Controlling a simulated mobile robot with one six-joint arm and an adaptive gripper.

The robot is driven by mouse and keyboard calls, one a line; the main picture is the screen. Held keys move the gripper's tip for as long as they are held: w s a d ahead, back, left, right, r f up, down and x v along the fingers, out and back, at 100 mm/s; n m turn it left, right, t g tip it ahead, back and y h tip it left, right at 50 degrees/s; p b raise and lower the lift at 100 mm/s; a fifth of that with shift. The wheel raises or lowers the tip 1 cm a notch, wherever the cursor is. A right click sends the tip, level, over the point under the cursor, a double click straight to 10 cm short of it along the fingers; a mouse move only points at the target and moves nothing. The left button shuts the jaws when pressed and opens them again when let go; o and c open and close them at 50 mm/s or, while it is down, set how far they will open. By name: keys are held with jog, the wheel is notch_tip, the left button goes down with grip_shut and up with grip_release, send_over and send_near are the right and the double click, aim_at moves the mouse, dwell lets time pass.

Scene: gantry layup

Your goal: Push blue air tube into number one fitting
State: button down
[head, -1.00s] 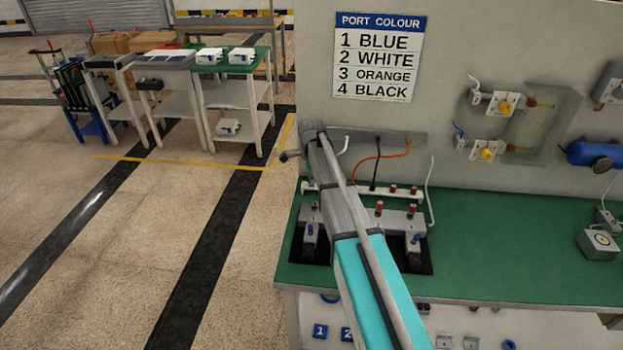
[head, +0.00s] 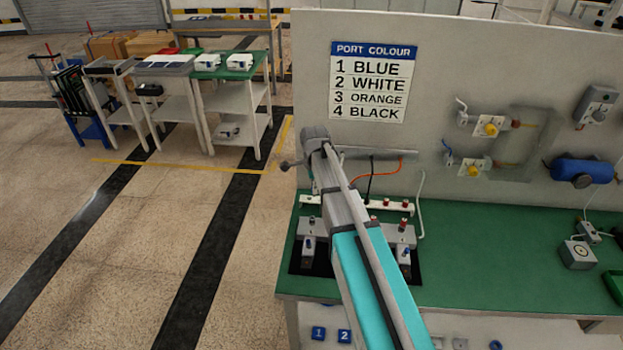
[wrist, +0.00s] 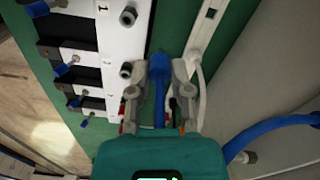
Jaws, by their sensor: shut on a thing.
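In the wrist view my gripper (wrist: 158,68) is shut on the blue air tube (wrist: 159,95), with its blue end showing between the fingertips. A loop of blue tube (wrist: 272,127) curves away at the right. A white block (wrist: 116,35) stands left of the fingers. It carries dark round fittings, an upper one (wrist: 128,16) near a mark that looks like 1, and a lower one (wrist: 126,70) close to the left finger. The tube end is apart from both fittings. In the head view my arm hides the gripper and the held tube.
A port colour sign (head: 373,82) lists 1 as blue. A white tube (head: 420,205) and an orange tube (head: 380,171) are near the manifold (head: 400,237) on the green bench (head: 480,262). Blue-handled parts (wrist: 67,66) line the block's left side.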

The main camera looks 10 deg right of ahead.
jog(key=s+r+p, duration=0.2)
jog(key=s, duration=0.4)
jog(key=shift+s+r, duration=0.2)
jog(key=shift+r, duration=0.2)
jog(key=shift+d+f, duration=0.1)
notch_tip(320, 180, down, 2)
jog(key=shift+b, duration=1)
